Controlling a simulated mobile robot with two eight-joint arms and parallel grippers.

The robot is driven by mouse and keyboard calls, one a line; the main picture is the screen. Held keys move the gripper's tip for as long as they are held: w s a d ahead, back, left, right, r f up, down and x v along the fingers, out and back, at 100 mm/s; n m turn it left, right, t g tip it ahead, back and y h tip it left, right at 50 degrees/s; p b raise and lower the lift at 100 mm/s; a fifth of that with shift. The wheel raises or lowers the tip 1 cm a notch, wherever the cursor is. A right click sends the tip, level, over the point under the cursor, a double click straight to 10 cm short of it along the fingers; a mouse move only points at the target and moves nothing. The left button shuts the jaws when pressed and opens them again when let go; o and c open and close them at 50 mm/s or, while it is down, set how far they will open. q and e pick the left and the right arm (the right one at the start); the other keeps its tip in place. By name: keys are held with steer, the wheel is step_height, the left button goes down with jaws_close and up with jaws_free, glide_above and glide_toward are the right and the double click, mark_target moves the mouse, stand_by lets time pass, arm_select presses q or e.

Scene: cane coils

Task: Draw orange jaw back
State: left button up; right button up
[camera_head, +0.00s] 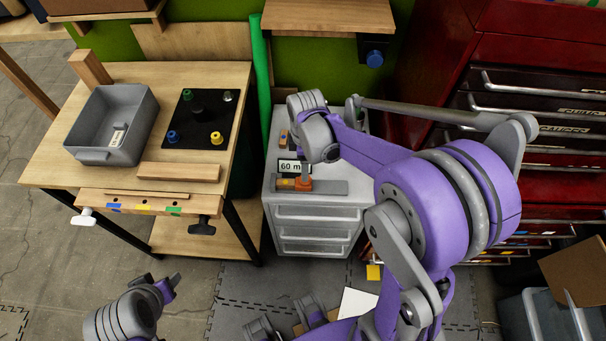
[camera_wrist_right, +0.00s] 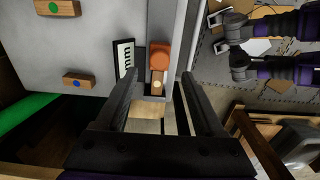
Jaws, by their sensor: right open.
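The orange jaw (camera_head: 304,184) stands on a grey slide bar (camera_head: 330,187) on top of the grey drawer cabinet. It also shows in the right wrist view (camera_wrist_right: 159,54), with a wooden block (camera_wrist_right: 157,82) touching or close to its near side. My right gripper (camera_wrist_right: 160,82) is open. Its two black fingers point toward the jaw, one to each side of the block, and the jaw appears just beyond the fingertips; no contact shows. In the head view my right wrist hides the fingers.
A "60 mm" sign (camera_head: 292,166) stands right behind the jaw, close to my left finger in the wrist view. Marked wooden blocks (camera_wrist_right: 78,81) lie on the cabinet top (camera_wrist_right: 110,25). A wooden bench (camera_head: 55,170) with a grey bin (camera_head: 140,125) stands left; red drawers (camera_head: 530,50) stand right.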

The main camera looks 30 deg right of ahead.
step_height(320, 180, down, 6)
stand_by(0.4)
jaws_close()
stand_by(1.2)
